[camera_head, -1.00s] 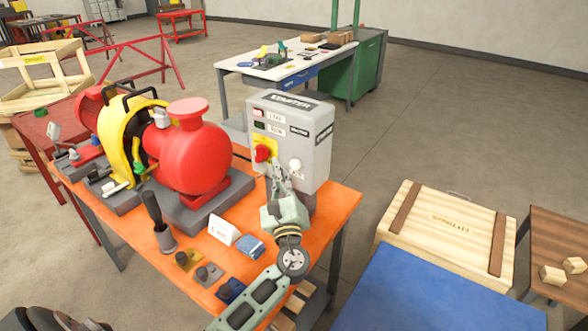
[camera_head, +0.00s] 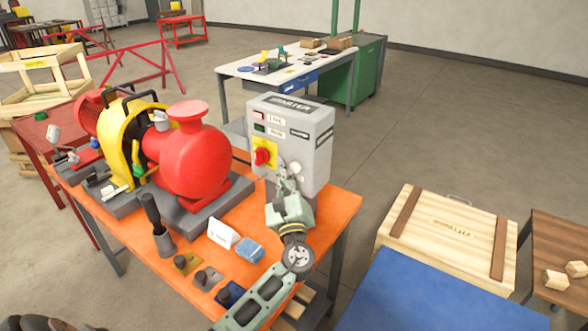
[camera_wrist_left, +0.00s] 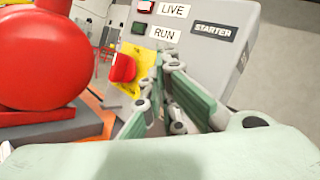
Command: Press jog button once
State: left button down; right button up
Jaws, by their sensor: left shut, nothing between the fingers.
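The grey starter box (camera_head: 318,150) stands on the orange table. Its front carries a red rotary switch on a yellow plate (camera_head: 264,155). A pale round button (camera_head: 296,166), which looks like the jog button, is right of the switch and partly behind my fingers. My left gripper (camera_head: 283,170) is shut and empty, its fingertips close to the box front between switch and button. In the left wrist view the fingertips (camera_wrist_left: 160,62) lie just right of the red switch (camera_wrist_left: 122,67); the pale button is hidden there. Contact cannot be told. My right gripper is not in view.
A red pump (camera_head: 193,160) with a yellow guard stands left of the box. A white card (camera_head: 222,232), a blue block (camera_head: 250,250) and several small knobbed blocks lie in front. A wooden crate (camera_head: 447,235) is at the right.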

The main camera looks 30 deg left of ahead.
pick_arm(q)
jog(key=shift+w, duration=0.1)
dwell(0.7)
jog(key=shift+w+b, duration=0.3)
jog(key=shift+w, duration=0.05)
jog(key=shift+w+d+b, duration=0.1)
jog(key=shift+w+b, duration=0.2)
jog(key=shift+w, duration=0.15)
dwell(0.7)
jog(key=shift+s, duration=0.1)
jog(key=shift+s+p, duration=0.3)
jog(key=shift+s, duration=0.5)
jog(key=s, duration=0.1)
jog(key=s+p, duration=0.1)
jog(key=s, duration=0.3)
jog(key=shift+a, duration=0.3)
